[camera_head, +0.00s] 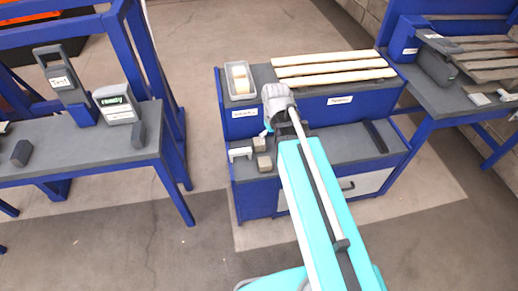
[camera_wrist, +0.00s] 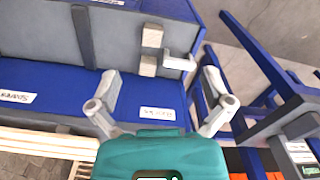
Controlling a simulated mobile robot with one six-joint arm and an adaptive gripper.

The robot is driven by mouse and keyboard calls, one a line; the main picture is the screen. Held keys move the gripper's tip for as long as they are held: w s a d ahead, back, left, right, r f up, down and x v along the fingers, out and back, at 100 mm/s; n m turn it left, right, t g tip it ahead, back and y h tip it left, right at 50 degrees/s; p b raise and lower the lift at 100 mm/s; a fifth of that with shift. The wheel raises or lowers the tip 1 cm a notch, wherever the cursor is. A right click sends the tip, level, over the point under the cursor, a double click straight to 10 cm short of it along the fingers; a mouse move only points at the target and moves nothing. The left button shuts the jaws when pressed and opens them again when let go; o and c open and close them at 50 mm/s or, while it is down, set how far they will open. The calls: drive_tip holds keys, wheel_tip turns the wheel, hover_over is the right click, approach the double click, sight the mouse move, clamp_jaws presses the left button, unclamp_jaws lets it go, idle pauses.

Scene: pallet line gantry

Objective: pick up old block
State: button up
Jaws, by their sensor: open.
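Two small brown-grey blocks lie on the lower grey deck of the middle bench. The nearer block (camera_head: 263,163) also shows in the wrist view (camera_wrist: 152,35); the farther block (camera_head: 259,144) shows there too (camera_wrist: 148,66), below it. I cannot tell which is the old block. My gripper (camera_head: 274,108) is above the bench, near its raised back shelf. In the wrist view my gripper (camera_wrist: 160,78) is open and empty, its fingers wide apart. The blocks lie beyond the fingertips, apart from them.
A white bracket (camera_head: 240,153) lies just left of the blocks. A tray (camera_head: 239,80) and several wooden slats (camera_head: 331,68) are on the raised shelf. A dark bar (camera_head: 376,137) lies on the deck's right. Another bench (camera_head: 75,150) stands left, with floor between.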

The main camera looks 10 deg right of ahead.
sight(259, 145)
drive_tip(key=w+f+n+b, duration=0.7)
drive_tip(key=w+f+b, duration=0.2)
drive_tip(key=w, duration=0.3)
drive_tip(key=w+f+n+b, duration=0.8)
drive_tip(key=w+f+b, duration=0.1)
drive_tip(key=w, duration=0.4)
drive_tip(key=shift+f, duration=0.8)
wheel_tip(259, 145, down, 9)
drive_tip(key=b, duration=0.9)
drive_tip(key=shift+r, duration=0.2)
drive_tip(key=shift+f, duration=0.15)
drive_tip(key=shift+s+f+b, duration=0.2)
drive_tip(key=shift+f+b, duration=2.25)
drive_tip(key=shift+b, duration=0.1)
drive_tip(key=c, duration=0.9)
